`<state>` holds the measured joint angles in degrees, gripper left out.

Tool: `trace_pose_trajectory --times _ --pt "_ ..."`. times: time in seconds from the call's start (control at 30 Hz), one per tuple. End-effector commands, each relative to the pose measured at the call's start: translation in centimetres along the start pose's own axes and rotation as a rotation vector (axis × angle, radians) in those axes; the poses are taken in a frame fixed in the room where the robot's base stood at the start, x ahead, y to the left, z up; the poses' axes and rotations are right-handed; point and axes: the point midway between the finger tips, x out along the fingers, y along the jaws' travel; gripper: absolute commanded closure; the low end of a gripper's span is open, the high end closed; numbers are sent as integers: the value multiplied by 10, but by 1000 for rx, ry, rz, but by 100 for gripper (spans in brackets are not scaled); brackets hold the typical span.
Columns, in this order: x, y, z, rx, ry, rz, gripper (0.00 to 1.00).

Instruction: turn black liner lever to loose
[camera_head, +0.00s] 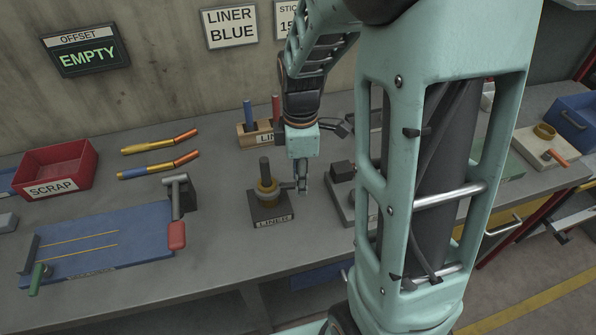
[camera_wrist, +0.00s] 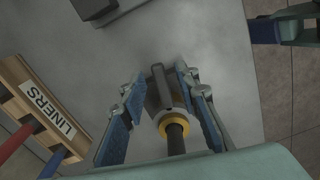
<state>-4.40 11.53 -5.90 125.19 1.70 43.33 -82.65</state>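The liner stand (camera_head: 270,213) is a dark block labelled LINER on the bench, with a brass-coloured ring (camera_head: 266,188) around an upright dark post (camera_head: 264,167). A grey lever (camera_head: 288,186) sticks out to the right from the ring. In the wrist view the lever (camera_wrist: 159,88) lies between my fingers, beyond the yellow ring (camera_wrist: 174,125) and dark post. My gripper (camera_head: 302,187) points down at the lever's outer end. Its blue-padded fingers (camera_wrist: 160,82) stand open either side of the lever, with gaps visible. Any loose marking is not visible.
A wooden LINERS rack (camera_head: 247,138) with a blue and a red rod stands behind the stand. It also shows in the wrist view (camera_wrist: 20,82). A dark device (camera_head: 342,171) sits right of my gripper. A blue board (camera_head: 105,240) with a red-handled lever lies left.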

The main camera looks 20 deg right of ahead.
Motion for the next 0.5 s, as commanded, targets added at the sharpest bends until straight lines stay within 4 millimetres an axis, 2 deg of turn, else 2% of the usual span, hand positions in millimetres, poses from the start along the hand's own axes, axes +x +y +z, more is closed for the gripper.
trace_pose_trajectory --times 0.13,0.4,0.5 --pt "0 0 0 0 0 0 71" --pt "0 0 0 1 0 0 100" --pt "0 0 0 1 0 0 100"
